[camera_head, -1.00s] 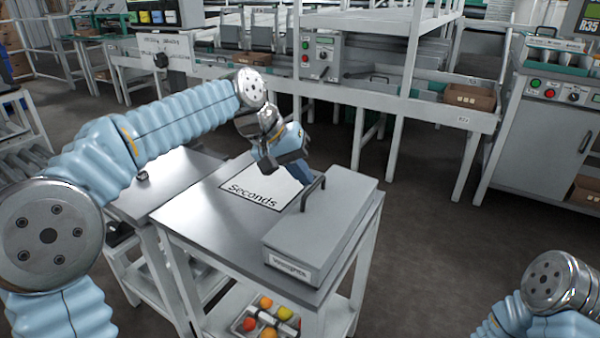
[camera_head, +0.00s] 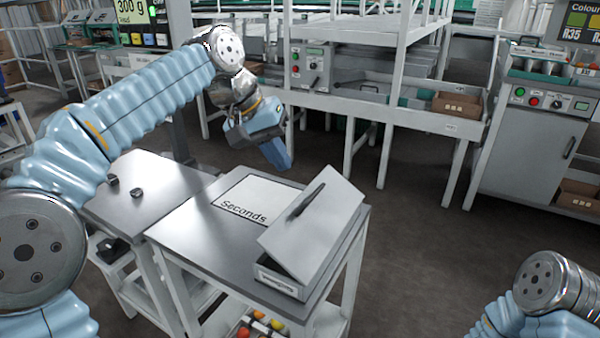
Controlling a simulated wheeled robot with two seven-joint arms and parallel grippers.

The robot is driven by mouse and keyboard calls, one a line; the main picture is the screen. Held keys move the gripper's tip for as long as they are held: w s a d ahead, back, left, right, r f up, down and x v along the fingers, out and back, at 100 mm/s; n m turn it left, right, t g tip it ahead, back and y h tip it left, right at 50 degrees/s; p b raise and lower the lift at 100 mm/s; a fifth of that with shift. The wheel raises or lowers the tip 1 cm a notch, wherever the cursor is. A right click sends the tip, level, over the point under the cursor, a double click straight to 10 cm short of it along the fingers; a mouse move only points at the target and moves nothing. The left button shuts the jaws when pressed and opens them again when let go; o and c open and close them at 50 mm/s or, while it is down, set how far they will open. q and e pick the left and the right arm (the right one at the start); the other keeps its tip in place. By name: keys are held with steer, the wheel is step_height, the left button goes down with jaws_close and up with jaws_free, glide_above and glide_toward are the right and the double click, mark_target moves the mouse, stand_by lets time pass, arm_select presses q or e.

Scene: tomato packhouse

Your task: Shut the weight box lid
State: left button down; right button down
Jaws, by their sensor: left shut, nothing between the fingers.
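The grey weight box (camera_head: 277,278) stands at the right end of the white-framed table. Its lid (camera_head: 325,228) is partly open: the left long edge is raised and the right edge stays low at the box. A dark gap shows under the lid at the front. A dark handle (camera_head: 306,201) is on the lid's upper face. My left gripper (camera_head: 281,160) is shut and empty, above the far side of the table, up and left of the lid and apart from it. My right gripper is out of view; only part of my right arm shows at the lower right.
A white card marked "Seconds" (camera_head: 262,197) lies on the tabletop (camera_head: 195,235) left of the box. A second table (camera_head: 150,185) with small dark pieces adjoins at left. Tomatoes sit on the shelf below. Open floor lies right of the table.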

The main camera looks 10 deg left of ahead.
arm_select(q)
steer(key=s+d+m+t+y, duration=0.1)
steer(key=s+d+t+y, duration=0.2)
steer(key=d, duration=0.5)
steer(key=s+d+m+y, duration=0.1)
steer(key=s+d+y, duration=0.1)
steer(key=d+y, duration=0.5)
steer(key=h+b, duration=0.1)
glide_toward(303, 198)
steer(key=d+f, duration=0.1)
steer(key=w+d+f, duration=0.1)
steer(key=f, duration=0.1)
steer(key=shift+d+f, duration=0.25)
steer(key=shift+d, duration=0.15)
steer(key=shift+w+a, duration=0.25)
steer(key=shift+a, duration=0.4)
steer(key=shift+f, duration=0.1)
